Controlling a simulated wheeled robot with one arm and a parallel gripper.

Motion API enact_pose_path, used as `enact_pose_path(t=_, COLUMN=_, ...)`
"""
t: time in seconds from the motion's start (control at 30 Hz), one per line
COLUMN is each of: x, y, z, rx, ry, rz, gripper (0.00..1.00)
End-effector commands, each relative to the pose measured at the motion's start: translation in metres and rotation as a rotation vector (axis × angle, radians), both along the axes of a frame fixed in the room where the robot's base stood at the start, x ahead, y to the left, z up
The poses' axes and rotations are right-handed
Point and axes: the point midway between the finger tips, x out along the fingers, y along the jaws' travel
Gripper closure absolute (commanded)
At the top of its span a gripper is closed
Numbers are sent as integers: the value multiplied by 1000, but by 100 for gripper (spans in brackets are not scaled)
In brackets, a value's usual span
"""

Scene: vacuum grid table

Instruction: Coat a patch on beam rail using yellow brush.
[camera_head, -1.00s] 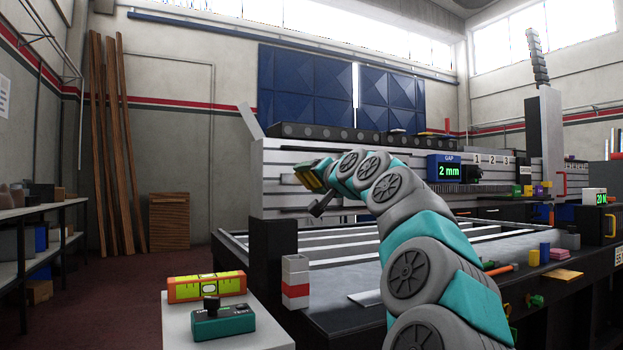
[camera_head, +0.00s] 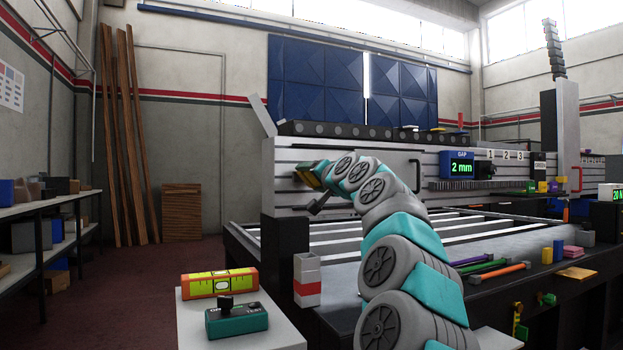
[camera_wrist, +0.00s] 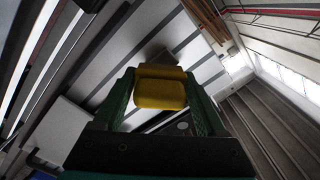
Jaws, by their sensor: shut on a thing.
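My gripper (camera_head: 314,178) is at the left end of the long grey slatted beam rail (camera_head: 440,210), in front of its face. In the wrist view, its two green fingers (camera_wrist: 162,98) are shut on the yellow brush (camera_wrist: 160,92). The brush shows as a rounded yellow block between the fingers. Its far end is dark and partly hidden, so I cannot tell whether it touches the rail. In the head view the brush is small, at the tip of my arm.
A gap display (camera_head: 458,166) reading 2 mm sits on the rail's right part. Purple, green and orange rods (camera_head: 500,272) lie on the table's right side. A level (camera_head: 219,283) and a green test box (camera_head: 237,320) stand on a white stand at front left. The left aisle is clear.

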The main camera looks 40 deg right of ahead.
Motion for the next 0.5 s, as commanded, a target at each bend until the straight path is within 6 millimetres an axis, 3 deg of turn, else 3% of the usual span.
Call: enact_pose_path(t=0.5, x=3, y=-1, z=1, rx=0, ry=0, rz=0, gripper=70)
